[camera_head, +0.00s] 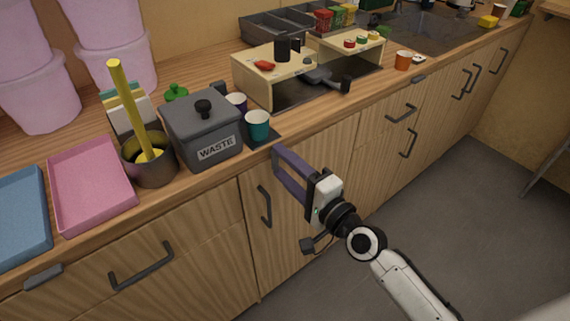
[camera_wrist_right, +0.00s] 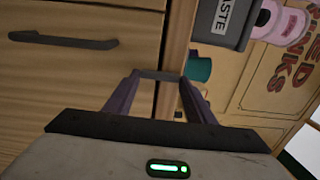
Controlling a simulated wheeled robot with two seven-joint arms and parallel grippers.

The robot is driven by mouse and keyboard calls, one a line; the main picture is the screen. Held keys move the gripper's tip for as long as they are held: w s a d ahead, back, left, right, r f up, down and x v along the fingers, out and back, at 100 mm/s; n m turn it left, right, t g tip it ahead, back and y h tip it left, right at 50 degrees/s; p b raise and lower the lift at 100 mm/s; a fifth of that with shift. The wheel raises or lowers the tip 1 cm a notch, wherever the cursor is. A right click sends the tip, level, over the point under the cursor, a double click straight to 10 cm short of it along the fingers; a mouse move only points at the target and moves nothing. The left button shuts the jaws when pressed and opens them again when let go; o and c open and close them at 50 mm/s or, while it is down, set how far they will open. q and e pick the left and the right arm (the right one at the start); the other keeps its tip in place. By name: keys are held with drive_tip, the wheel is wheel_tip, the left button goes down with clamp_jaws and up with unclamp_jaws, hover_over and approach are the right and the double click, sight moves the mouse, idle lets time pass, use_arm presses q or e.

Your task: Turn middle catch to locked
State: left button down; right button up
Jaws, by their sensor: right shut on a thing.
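My right gripper (camera_head: 279,156) reaches the front edge of the worktop, below the teal cup. Its purple fingers are shut on the middle catch. In the right wrist view the catch (camera_wrist_right: 160,75) is a short dark grey bar spanning the gap between the fingertips (camera_wrist_right: 159,78). There it looks set crosswise to the worktop edge. In the head view the fingers mostly hide it, so its exact angle cannot be told. A left catch (camera_head: 43,276) and a right catch (camera_head: 418,78) lie along the same edge. My left gripper is out of view.
The grey waste bin (camera_head: 190,145), teal cup (camera_head: 257,126) and dark pot (camera_head: 150,168) stand near the edge. A pink tray (camera_head: 90,190) and blue tray (camera_head: 22,215) lie left. Cabinet handles (camera_head: 265,205) stick out below. The floor (camera_head: 440,190) in front is clear.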

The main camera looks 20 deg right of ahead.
idle(0.3)
drive_tip(key=o, duration=1)
drive_tip(key=shift+o, duration=0.2)
drive_tip(key=b+v, duration=0.1)
drive_tip(key=v, duration=0.9)
drive_tip(key=shift+s, duration=0.2)
drive_tip(key=s+f+n+g+h, duration=0.1)
drive_tip(key=s+f+n+g, duration=0.1)
drive_tip(key=s+f+n, duration=0.3)
drive_tip(key=s+a+f+n+g+h, duration=0.1)
drive_tip(key=s+f+n+g, duration=0.2)
drive_tip(key=f, duration=0.9)
drive_tip(key=s+a+f+n+g+h, duration=0.1)
drive_tip(key=s+f+n+g, duration=0.2)
drive_tip(key=s+f+n, duration=0.5)
drive_tip(key=shift+a+f+h, duration=0.2)
drive_tip(key=shift+f+h, duration=0.1)
drive_tip(key=shift+h, duration=0.1)
